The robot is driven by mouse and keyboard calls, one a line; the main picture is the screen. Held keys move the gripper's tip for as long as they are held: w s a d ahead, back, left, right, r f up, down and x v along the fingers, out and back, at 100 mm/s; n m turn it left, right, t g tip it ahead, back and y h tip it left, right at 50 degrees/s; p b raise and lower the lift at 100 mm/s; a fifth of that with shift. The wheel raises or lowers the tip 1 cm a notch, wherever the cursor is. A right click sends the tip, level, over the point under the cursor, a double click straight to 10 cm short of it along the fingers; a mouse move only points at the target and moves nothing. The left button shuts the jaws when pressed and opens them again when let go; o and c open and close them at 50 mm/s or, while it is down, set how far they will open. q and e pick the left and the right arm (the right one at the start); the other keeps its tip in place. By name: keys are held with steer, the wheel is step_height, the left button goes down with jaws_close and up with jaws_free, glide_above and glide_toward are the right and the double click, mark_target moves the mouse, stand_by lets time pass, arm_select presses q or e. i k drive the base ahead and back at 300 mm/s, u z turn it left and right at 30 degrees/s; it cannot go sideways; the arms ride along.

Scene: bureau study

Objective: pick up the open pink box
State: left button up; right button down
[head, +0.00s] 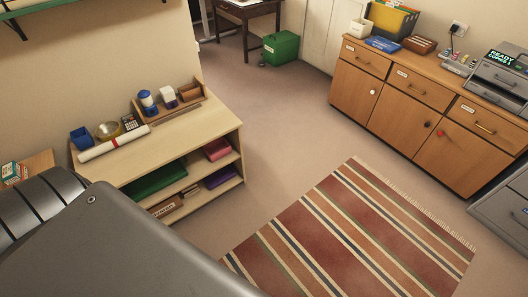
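A pink box (217,149) sits on the upper shelf inside the low wooden shelf unit (188,136), near its right end. It is small in view, and I cannot tell whether its top is open. A purple box (220,177) lies on the shelf below it. Neither of my grippers is in view. A grey part of my own body fills the lower left and covers part of the view there.
The unit's top holds a white roll (113,143), a blue cup (81,138), a bowl (108,130) and a wooden organiser (172,101). Open floor (275,150) lies right of the unit, with a striped rug (350,235). A wooden cabinet (400,105) stands beyond.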

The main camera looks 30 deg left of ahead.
mark_target(219, 147)
steer(key=z, duration=0.45)
steer(key=i, duration=1.85)
steer(key=u, duration=0.8)
steer(key=i, duration=0.95)
steer(key=u, duration=1.45)
steer(key=i, duration=0.55)
steer(key=u, duration=0.4)
